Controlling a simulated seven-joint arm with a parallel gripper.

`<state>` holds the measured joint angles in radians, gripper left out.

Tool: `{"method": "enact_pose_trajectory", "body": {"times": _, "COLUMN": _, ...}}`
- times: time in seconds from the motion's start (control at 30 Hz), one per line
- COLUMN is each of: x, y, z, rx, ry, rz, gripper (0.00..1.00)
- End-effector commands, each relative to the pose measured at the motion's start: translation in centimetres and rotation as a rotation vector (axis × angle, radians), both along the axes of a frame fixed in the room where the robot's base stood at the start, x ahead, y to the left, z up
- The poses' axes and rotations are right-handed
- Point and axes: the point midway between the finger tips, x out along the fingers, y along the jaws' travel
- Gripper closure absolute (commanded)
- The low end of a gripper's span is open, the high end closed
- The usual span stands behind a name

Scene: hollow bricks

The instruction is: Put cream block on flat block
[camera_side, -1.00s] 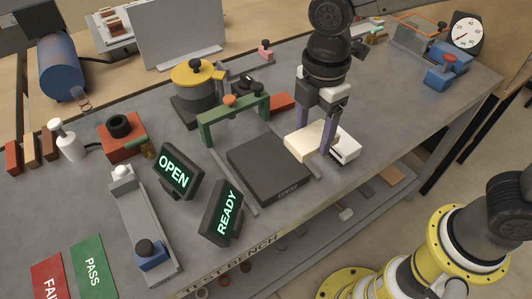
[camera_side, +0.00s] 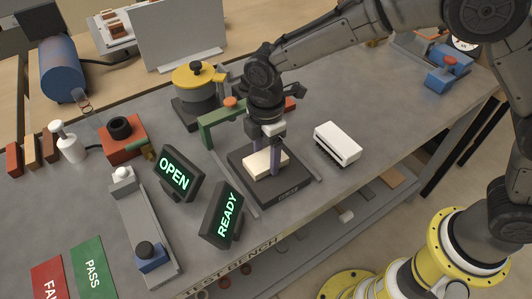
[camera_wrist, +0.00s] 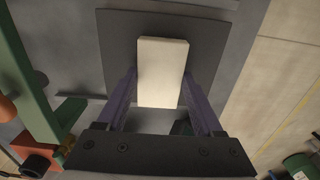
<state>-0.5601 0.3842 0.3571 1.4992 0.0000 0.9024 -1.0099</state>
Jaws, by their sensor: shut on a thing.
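The cream block (camera_side: 264,163) is between the purple fingers of my gripper (camera_side: 264,158), which is shut on it. The flat block (camera_side: 287,194) is a dark, low square slab on the bench. The cream block is over the middle of the slab, and I cannot tell whether it touches the top. In the wrist view the cream block (camera_wrist: 162,70) lies between my fingers (camera_wrist: 160,105), with the dark slab (camera_wrist: 120,30) around and below it.
A green arch (camera_side: 212,130) stands close behind the slab. A white block (camera_side: 338,140) sits to the right. The READY sign (camera_side: 224,213) and OPEN sign (camera_side: 174,173) stand to the left. Bench right of the white block is clear.

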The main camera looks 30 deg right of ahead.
Motion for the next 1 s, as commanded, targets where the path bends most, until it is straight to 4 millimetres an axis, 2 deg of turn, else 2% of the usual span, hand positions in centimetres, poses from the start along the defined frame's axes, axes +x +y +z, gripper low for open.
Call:
{"method": "enact_pose_trajectory", "body": {"times": 0.37, "x": 0.0, "y": 0.0, "z": -0.4, "rx": 0.001, "ry": -0.002, "rz": 0.000, "gripper": 1.00}}
{"method": "enact_pose_trajectory", "body": {"times": 0.4, "x": 0.0, "y": 0.0, "z": -0.5, "rx": 0.000, "ry": -0.001, "rz": 0.000, "gripper": 0.30}}
{"method": "enact_pose_trajectory", "body": {"times": 0.57, "x": 0.0, "y": 0.0, "z": -0.5, "rx": 0.001, "ry": -0.001, "rz": 0.000, "gripper": 0.02}}
{"method": "enact_pose_trajectory", "body": {"times": 0.87, "x": 0.0, "y": 0.0, "z": -0.4, "rx": 0.001, "ry": -0.002, "rz": 0.000, "gripper": 0.02}}
{"method": "enact_pose_trajectory", "body": {"times": 1.0, "x": 0.1, "y": 0.1, "z": 0.7, "rx": 0.003, "ry": -0.004, "rz": 0.000, "gripper": 0.02}}
